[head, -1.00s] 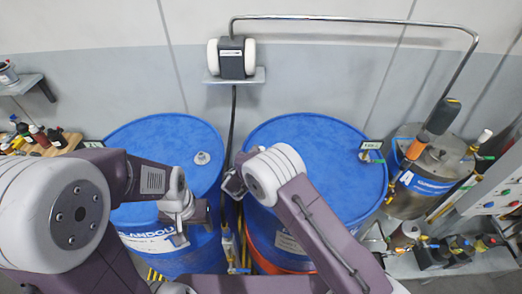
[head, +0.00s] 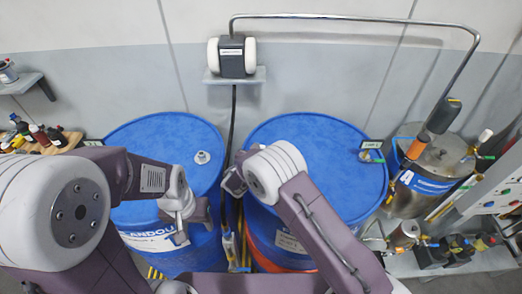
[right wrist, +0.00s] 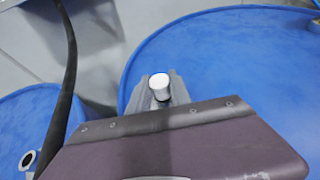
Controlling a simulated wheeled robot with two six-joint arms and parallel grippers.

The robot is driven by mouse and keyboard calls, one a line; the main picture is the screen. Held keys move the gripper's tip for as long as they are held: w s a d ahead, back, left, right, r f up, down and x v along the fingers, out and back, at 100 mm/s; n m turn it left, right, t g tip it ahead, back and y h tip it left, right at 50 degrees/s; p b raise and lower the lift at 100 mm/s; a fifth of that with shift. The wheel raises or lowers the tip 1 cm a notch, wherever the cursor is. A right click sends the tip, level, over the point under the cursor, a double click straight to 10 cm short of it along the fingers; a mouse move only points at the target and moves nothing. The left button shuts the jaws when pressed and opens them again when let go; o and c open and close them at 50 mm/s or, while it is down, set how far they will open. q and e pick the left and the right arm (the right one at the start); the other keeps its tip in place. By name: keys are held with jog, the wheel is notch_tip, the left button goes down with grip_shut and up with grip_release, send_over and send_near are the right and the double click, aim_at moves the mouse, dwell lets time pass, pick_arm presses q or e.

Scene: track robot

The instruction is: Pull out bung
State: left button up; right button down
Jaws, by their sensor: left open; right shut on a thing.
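My right gripper (head: 233,184) is over the gap between two blue drums, at the near-left edge of the right drum (head: 310,150). In the right wrist view it (right wrist: 160,92) is shut on a small white-topped bung (right wrist: 159,84). The bung is not clear in the head view. On the left drum's (head: 150,135) lid is a pale round fitting (head: 203,157); in the right wrist view it shows a dark centre (right wrist: 27,159). My left gripper (head: 184,218) is open, in front of the left drum; its fingertips are hard to make out.
A black hose (head: 232,120) runs down between the drums. A bent metal pipe (head: 360,19) reaches over the right drum to an orange-and-black handle (head: 440,117). A steel canister (head: 432,165) stands at the right. A wall shelf (head: 235,76) holds a black-and-white device.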

jog(key=shift+w+r, duration=0.15)
jog(key=shift+r, duration=0.3)
jog(key=shift+r+p, duration=0.55)
jog(key=shift+r, duration=0.25)
jog(key=shift+w+d+r+p, duration=0.1)
jog(key=shift+w+r+p, duration=0.1)
jog(key=shift+r+p, duration=0.35)
jog(key=shift+s+r+p, duration=0.15)
jog(key=shift+r+p, duration=0.15)
jog(key=shift+r, duration=0.55)
